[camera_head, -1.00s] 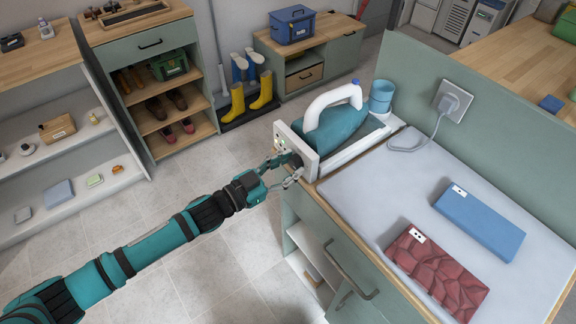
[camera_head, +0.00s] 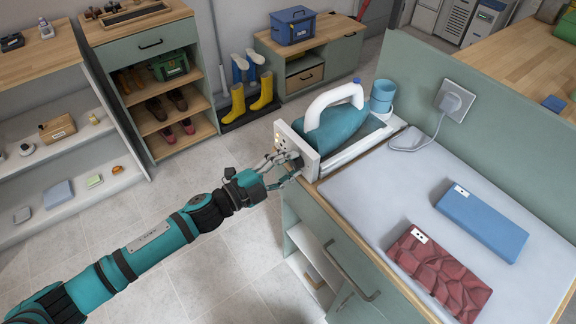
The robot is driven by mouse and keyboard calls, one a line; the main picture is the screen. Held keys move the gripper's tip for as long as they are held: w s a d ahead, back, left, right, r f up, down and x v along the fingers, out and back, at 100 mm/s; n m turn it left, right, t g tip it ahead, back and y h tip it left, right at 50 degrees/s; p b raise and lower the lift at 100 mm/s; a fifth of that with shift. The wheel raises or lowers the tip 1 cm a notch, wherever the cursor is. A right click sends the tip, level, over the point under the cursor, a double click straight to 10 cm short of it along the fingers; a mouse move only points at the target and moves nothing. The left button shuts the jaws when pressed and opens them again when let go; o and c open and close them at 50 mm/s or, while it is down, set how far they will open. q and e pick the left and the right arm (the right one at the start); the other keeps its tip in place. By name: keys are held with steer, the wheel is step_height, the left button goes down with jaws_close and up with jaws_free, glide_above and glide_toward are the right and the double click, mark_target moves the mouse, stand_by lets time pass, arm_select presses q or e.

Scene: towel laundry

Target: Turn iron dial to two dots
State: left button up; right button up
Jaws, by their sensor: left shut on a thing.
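The iron (camera_head: 343,128) has a teal body and a white handle and rests on its white station at the far left corner of the ironing table. The station's upright white control panel (camera_head: 292,141) faces left toward my arm and carries small indicator lights. My left gripper (camera_head: 288,165) is at the lower part of this panel. Its fingers are shut on the dark dial (camera_head: 296,161), which they largely cover. The dial's setting and dot marks are too small and covered to read. My right gripper is not in view.
A red patterned folded towel (camera_head: 438,273) and a blue folded towel (camera_head: 482,224) lie on the padded table top (camera_head: 365,205). A cord runs to the wall socket (camera_head: 453,101). Open floor lies under my arm.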

arm_select(q)
steer(key=shift+m, duration=1.6)
steer(key=o, duration=1.1)
steer(key=shift+o, duration=0.2)
steer(key=v, duration=1.2)
